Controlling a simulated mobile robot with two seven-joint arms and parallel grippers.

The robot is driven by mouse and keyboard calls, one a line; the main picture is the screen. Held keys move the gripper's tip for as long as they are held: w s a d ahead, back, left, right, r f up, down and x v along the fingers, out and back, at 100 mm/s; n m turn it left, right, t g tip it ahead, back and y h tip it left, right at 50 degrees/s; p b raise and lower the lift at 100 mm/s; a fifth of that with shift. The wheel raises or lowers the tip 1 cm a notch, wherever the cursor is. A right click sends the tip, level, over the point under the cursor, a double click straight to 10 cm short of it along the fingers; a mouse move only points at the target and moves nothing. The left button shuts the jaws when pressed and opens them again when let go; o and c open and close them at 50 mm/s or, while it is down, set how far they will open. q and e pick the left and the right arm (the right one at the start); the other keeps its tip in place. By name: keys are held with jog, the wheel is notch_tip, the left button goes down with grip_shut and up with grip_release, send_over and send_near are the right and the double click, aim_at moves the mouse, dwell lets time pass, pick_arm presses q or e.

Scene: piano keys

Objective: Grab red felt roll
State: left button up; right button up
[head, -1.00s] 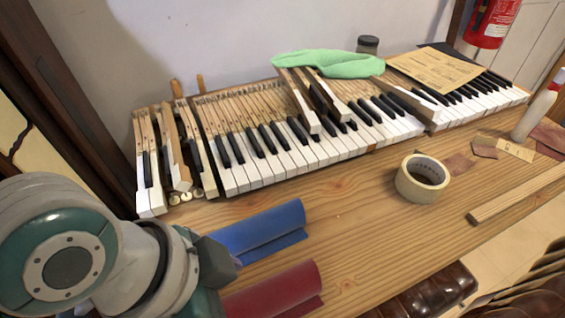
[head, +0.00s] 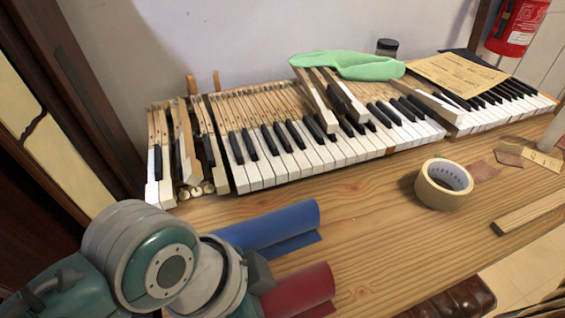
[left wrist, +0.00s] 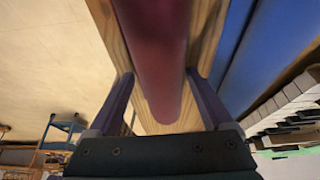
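The red felt roll (head: 297,290) lies on the wooden table near its front edge in the head view, its left end hidden behind my left gripper. In the left wrist view the red roll (left wrist: 160,60) runs down the middle, between the two fingers. My left gripper (left wrist: 160,80) is open, one finger on each side of the roll, with gaps showing between the fingers and the roll. In the head view my left gripper (head: 258,274) is at the roll's left end, its fingers mostly hidden. My right gripper is not in view.
A blue felt roll (head: 270,228) lies just behind the red one; it also shows in the left wrist view (left wrist: 265,50). A tape roll (head: 443,184) stands further right. Piano keys (head: 300,160) line the back. Bare table (head: 370,225) lies right of the felt rolls.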

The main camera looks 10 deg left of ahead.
pick_arm(q)
jog(key=c, duration=1.1)
